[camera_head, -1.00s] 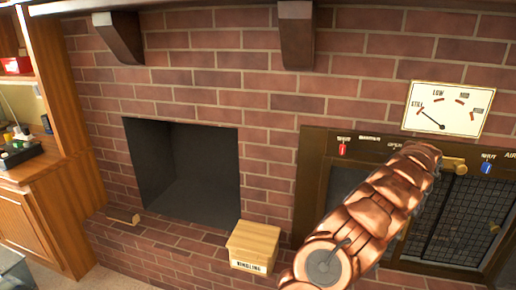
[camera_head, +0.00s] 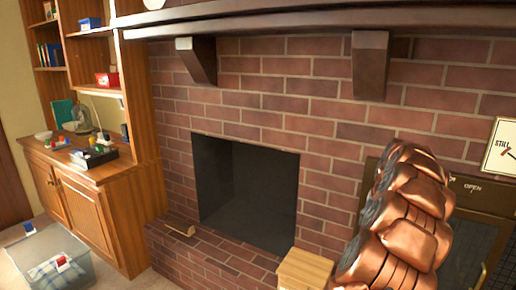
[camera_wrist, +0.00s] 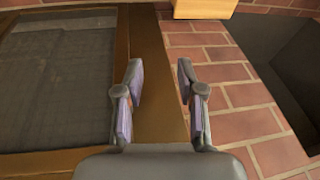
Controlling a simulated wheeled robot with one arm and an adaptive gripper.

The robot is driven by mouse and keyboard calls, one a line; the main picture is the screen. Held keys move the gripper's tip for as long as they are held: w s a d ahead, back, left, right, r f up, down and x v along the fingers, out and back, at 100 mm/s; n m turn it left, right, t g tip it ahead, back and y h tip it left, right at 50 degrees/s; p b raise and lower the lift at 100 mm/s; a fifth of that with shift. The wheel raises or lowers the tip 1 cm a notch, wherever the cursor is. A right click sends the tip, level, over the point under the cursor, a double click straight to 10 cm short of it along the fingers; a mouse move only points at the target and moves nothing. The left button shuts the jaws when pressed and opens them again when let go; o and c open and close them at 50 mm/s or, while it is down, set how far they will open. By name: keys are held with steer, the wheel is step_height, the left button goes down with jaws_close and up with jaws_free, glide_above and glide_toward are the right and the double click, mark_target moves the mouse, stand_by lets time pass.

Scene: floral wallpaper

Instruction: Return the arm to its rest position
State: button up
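My gripper (camera_wrist: 160,90) shows in the wrist view with its two fingers apart and nothing between them. Behind the fingers are the brass frame of the fireplace door and red brick. In the head view my copper-coloured arm (camera_head: 400,220) is bent up at the right, in front of the brick wall and the fireplace door (camera_head: 475,245); the gripper itself is hidden there.
A dark open recess (camera_head: 245,195) is in the brick wall. A wooden box (camera_head: 304,270) stands on the hearth beside my arm. A wooden cabinet (camera_head: 85,205) and a clear bin (camera_head: 45,262) are at left. A mantel (camera_head: 270,14) runs above.

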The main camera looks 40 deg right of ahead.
steer(key=w+a+r+n+y, duration=0.15)
steer(key=w+a, duration=0.25)
steer(key=a, duration=0.6)
steer(key=w+a+r+n, duration=0.25)
steer(key=w+a, duration=0.25)
steer(key=a, duration=0.4)
steer(key=s+a+n+g+y, duration=0.1)
steer(key=a+n, duration=0.2)
steer(key=a, duration=1.5)
steer(key=s+a+n+g, duration=0.25)
steer(key=s+a, duration=0.55)
steer(key=a, duration=0.4)
steer(key=s+a+f+n+g, duration=0.15)
steer(key=s+a, duration=0.25)
steer(key=s, duration=0.5)
steer(key=s+a+f+n, duration=0.15)
steer(key=s+a, duration=0.25)
steer(key=s, duration=0.4)
steer(key=s+p+v, duration=0.2)
steer(key=p+v, duration=1.1)
steer(key=shift+w+r+h, duration=0.15)
steer(key=shift+r+h, duration=0.2)
steer(key=shift+r, duration=0.05)
steer(key=shift+a, duration=0.15)
